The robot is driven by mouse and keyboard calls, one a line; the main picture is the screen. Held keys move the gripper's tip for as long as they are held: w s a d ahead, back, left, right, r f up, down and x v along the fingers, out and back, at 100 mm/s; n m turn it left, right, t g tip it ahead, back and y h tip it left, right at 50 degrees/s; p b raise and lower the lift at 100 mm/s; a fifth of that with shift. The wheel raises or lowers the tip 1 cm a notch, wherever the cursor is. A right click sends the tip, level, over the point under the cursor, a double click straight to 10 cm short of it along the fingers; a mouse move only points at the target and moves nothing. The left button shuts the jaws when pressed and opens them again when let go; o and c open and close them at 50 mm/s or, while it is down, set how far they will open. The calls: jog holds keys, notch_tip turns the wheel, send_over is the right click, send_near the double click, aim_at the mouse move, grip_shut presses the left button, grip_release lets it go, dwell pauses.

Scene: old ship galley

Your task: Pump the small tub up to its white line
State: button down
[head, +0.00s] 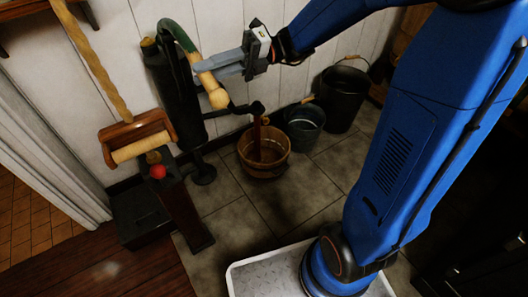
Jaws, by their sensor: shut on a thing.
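A black hand pump (177,100) stands against the white plank wall. Its lever curves over in green and ends in a pale wooden handle (217,98). My gripper (207,72) is shut on this handle, with the handle's lower end showing below the fingers. The pump's spout (256,108) reaches right, over a small wooden tub (264,168) on the tiled floor. A brown, stream-like strip (257,138) runs from the spout down into the tub. I cannot make out a white line or the exact level inside the tub.
A grey metal bucket (304,130) and a larger black bucket (345,98) stand right of the tub. The tiles before the tub are clear.

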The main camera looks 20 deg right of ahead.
jog(key=shift+s+f, duration=0.1)
notch_tip(320, 180, down, 10)
jog(key=n, duration=0.3)
jog(key=shift+w+r+n, duration=0.25)
jog(key=shift+w+n, duration=0.15)
jog(key=shift+a, duration=0.1)
jog(key=w+a+f+n, duration=0.1)
jog(key=w+f+n, duration=0.2)
jog(key=f, duration=0.5)
jog(key=shift+w+f+n, duration=0.2)
jog(key=shift+w+n, duration=0.15)
jog(key=shift+n, duration=0.05)
jog(key=s+d+r+m, duration=0.1)
jog(key=s+r+m, duration=0.2)
jog(key=r, duration=0.5)
jog(key=shift+s+r+m, duration=0.35)
jog(key=shift+r+m, duration=0.05)
